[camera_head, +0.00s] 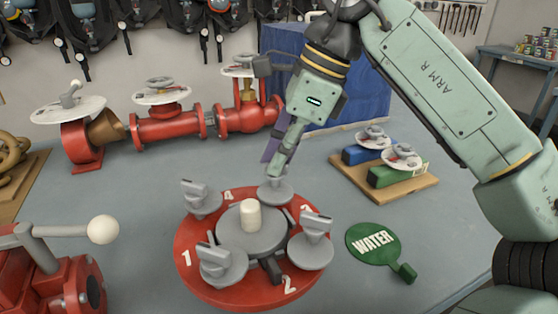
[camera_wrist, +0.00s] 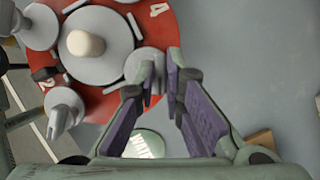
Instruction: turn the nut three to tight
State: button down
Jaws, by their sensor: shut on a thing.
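A round red plate (camera_head: 196,282) lies on the table, marked 1 to 4, with several grey nuts around a grey hub (camera_head: 250,228) with a cream knob. My gripper (camera_head: 274,172) reaches down onto the back nut (camera_head: 278,192), between the marks 4 and 3. It is shut on that nut's upright grip, which the fingers mostly hide. In the wrist view my purple-padded fingers (camera_wrist: 163,66) are at the nut's grey disc (camera_wrist: 146,62). Other nuts are at the left (camera_head: 203,203), front (camera_head: 221,265) and right (camera_head: 311,251).
A green WATER tag (camera_head: 373,244) lies right of the plate. A wooden board (camera_head: 390,194) with valves is behind it. Red pipework (camera_head: 165,128) stands at the back left, and a lever with a white ball (camera_head: 103,229) at the front left. A blue box (camera_head: 350,90) stands behind my gripper.

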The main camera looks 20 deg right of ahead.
jog(key=shift+s+m+t+h+b, duration=0.1)
jog(key=shift+m+t+h+b, duration=0.45)
jog(key=shift+m, duration=1.25)
jog(key=shift+a+b, duration=0.1)
jog(key=shift+b, duration=0.2)
jog(key=c, duration=1.7)
grip_release()
jog(key=v, duration=0.7)
jog(key=shift+s+r, duration=0.1)
jog(key=shift+r, duration=0.15)
jog(key=shift+s+f, duration=0.1)
jog(key=shift+s, duration=0.05)
